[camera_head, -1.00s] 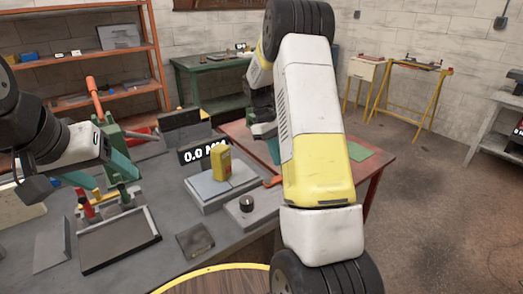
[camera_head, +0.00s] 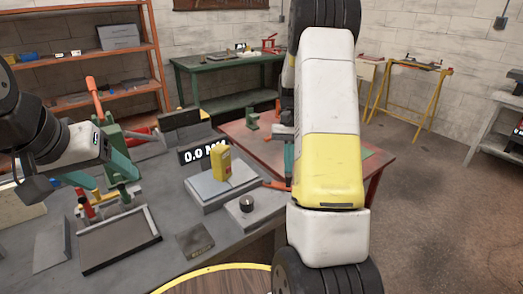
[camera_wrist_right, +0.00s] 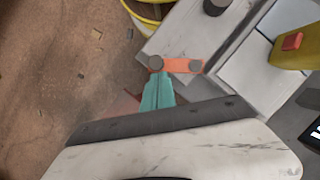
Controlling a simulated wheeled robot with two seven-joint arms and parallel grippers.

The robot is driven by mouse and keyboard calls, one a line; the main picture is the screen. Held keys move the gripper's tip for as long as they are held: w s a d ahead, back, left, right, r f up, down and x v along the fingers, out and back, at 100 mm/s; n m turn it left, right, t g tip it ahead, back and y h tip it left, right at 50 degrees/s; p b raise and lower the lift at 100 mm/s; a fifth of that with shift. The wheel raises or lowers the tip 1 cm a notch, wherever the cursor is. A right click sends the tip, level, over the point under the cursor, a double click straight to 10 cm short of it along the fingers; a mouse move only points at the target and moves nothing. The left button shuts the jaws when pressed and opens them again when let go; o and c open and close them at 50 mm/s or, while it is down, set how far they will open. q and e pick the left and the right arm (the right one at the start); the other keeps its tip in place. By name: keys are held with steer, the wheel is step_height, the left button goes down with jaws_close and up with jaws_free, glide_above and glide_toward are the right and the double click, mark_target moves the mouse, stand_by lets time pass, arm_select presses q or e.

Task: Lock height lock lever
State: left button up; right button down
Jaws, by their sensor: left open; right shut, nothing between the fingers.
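In the head view the lever (camera_head: 276,185) shows partly, beside my right arm. My right gripper (camera_wrist_right: 157,88) is shut and empty. Its teal fingertips are right at the lever's left end in the wrist view; I cannot tell whether they touch it. In the head view the right gripper (camera_head: 289,160) is partly hidden by my arm. My left gripper (camera_head: 98,178) is open and empty above the left part of the bench.
A yellow box (camera_head: 221,164) stands on the fixture's pale plate, near a 0.0 display (camera_head: 203,151). A black knob (camera_head: 246,203) is in front. A tray (camera_head: 120,243) and red and green tools stand at left. A red table (camera_head: 245,135) is behind.

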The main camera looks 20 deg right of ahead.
mark_target(288, 177)
steer(key=s+m, duration=0.1)
steer(key=s+m+y, duration=0.1)
steer(key=m, duration=0.1)
steer(key=shift+s+a+m+t, duration=0.1)
steer(key=shift+a+m+t, duration=0.1)
steer(key=shift+m+t, duration=0.15)
steer(key=shift+s+a+m+t+y, duration=0.3)
steer(key=shift+s+m, duration=0.15)
steer(key=shift+m, duration=0.55)
steer(key=shift+s+a+m+t+y, duration=0.3)
steer(key=shift+s+m, duration=0.15)
steer(key=shift+m, duration=0.5)
steer(key=shift+a, duration=0.1)
steer(key=v, duration=0.8)
steer(key=s+a+r+n+t+h, duration=0.1)
steer(key=s+a+r+n+t, duration=0.7)
steer(key=s+a+r+n, duration=0.3)
steer(key=s+a+n, duration=0.1)
steer(key=s+a, duration=0.3)
steer(key=s, duration=0.1)
steer(key=shift+a+r+h, duration=0.3)
steer(key=shift+r, duration=0.1)
